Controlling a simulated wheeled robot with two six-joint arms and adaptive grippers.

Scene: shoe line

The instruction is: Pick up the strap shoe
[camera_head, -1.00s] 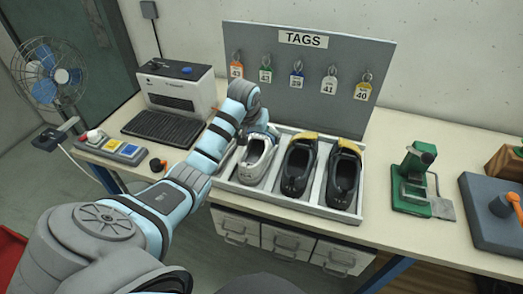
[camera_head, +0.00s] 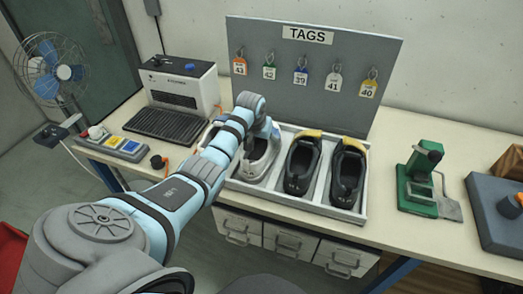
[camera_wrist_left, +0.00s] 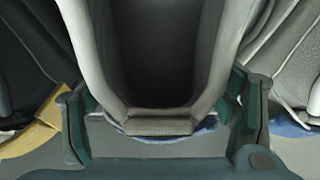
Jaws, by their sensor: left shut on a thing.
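A light grey shoe with a blue heel (camera_head: 258,160) sits in a slot of the white divided tray (camera_head: 305,205), its toe toward the front. My left gripper (camera_head: 267,132) is at its heel end, partly hidden by my arm. In the left wrist view, the gripper's two fingers (camera_wrist_left: 160,122) are on both sides of the heel of this grey shoe (camera_wrist_left: 155,126) and shut on it. A second light grey shoe (camera_wrist_left: 290,60) is beside it. Two dark shoes with yellow heels (camera_head: 302,165) (camera_head: 348,175) fill the right slots. No strap is clear on any shoe. My right gripper is not in view.
A grey TAGS board (camera_head: 310,75) with several hanging tags stands behind the tray. A machine with a dark conveyor (camera_head: 178,95) and a button box (camera_head: 112,145) are at left. A green device (camera_head: 418,180) is at right, past some bare table.

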